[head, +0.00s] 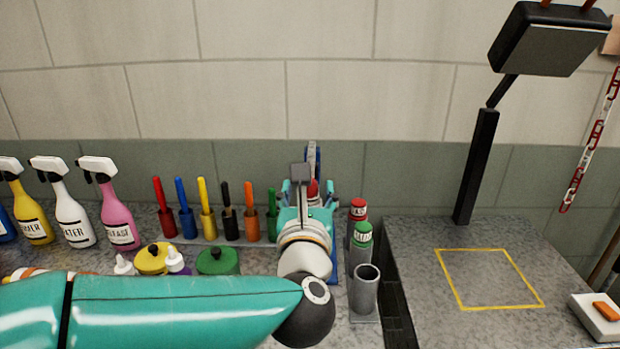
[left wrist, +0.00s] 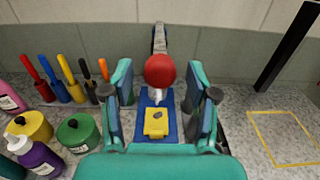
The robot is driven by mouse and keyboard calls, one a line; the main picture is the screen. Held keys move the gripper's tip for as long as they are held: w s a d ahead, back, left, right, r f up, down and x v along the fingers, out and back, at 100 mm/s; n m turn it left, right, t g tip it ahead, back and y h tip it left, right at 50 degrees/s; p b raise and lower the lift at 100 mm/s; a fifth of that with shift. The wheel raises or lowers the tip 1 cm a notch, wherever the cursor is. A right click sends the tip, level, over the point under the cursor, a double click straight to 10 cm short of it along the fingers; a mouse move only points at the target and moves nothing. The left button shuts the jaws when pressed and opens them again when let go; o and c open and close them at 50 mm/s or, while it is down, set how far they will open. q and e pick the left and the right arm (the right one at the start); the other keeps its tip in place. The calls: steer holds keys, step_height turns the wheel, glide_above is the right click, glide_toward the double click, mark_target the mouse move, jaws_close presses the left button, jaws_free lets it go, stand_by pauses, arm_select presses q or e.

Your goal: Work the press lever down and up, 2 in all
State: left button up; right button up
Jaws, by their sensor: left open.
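The press lever's red ball knob (left wrist: 160,71) shows in the left wrist view, in front of an upright post (left wrist: 159,38). A small part of the red knob (head: 313,188) shows in the head view beyond my wrist. Below it is the blue press base (left wrist: 148,98) with a yellow block (left wrist: 156,128) bearing a small grey piece. My left gripper (left wrist: 160,82) is open, with one finger on each side of the knob and gaps visible between. In the head view my left gripper (head: 309,190) covers most of the press. My right gripper is not in view.
Left of the press stand several coloured-handled tools (head: 204,210), a green pot (head: 218,261), a yellow pot (head: 152,258) and spray bottles (head: 115,205). Close on the right are two capped bottles (head: 361,240) and a grey cup (head: 366,290). A yellow-outlined square (head: 490,279) lies clear further right.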

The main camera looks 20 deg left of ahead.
arm_select(q)
steer(key=shift+x, duration=1.25)
jaws_close()
steer(key=shift+d+r, duration=0.1)
